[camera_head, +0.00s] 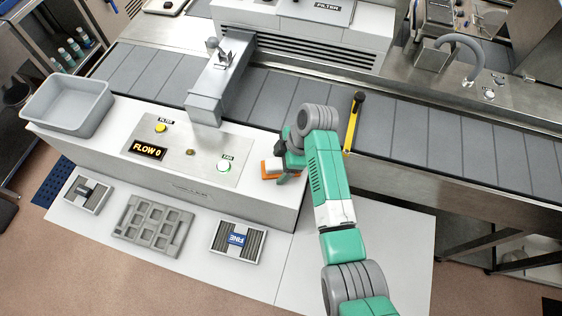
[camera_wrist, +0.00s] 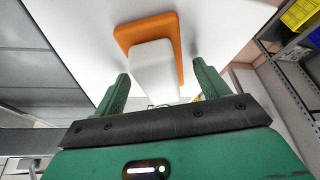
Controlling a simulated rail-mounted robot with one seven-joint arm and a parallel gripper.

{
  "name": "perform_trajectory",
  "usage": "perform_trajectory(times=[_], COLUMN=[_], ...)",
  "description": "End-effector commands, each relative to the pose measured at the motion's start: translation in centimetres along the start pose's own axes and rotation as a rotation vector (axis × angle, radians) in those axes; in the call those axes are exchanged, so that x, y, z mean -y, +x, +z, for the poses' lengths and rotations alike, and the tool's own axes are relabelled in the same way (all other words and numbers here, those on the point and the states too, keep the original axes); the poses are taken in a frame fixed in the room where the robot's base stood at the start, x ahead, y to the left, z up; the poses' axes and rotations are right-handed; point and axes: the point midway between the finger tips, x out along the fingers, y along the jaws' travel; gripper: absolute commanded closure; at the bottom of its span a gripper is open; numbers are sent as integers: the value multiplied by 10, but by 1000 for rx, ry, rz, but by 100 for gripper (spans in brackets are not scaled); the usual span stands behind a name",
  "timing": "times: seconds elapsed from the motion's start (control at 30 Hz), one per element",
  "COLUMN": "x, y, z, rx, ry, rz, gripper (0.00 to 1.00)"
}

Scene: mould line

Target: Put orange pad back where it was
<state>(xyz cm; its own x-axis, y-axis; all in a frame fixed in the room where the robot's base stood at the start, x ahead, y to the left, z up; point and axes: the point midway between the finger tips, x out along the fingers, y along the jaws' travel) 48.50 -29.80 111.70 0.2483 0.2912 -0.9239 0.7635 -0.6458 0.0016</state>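The orange pad (camera_head: 269,171) with its white grip block lies on the white top at the right end of the control cabinet. My gripper and arm partly hide it in the head view. In the wrist view the orange pad (camera_wrist: 180,45) lies against the white surface, with its white block (camera_wrist: 155,70) towards me. My gripper (camera_wrist: 161,75) is open, with one finger on each side of the white block and visible gaps between. In the head view my gripper (camera_head: 289,168) is right at the pad.
A control panel with a yellow button (camera_head: 160,127), a FLOW 0 display (camera_head: 149,149) and a green FAN button (camera_head: 225,167) lies left of the pad. A grey bin (camera_head: 68,105) stands at far left. A FINE cartridge (camera_head: 238,241) lies below.

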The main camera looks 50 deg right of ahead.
Motion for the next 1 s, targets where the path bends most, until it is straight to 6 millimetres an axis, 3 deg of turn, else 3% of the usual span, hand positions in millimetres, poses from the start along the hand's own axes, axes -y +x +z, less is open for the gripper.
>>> perform_trajectory(times=[0.2, 0.6, 0.77, 1.0], x=[-1, -1, 0, 0], y=[-13, -107, -121, -123], z=[-1, -1, -1, -1], rx=[-1, 0, 0, 0], ry=[-1, 0, 0, 0], rz=[4, 4, 1, 0], gripper=[26, 26, 26, 26])
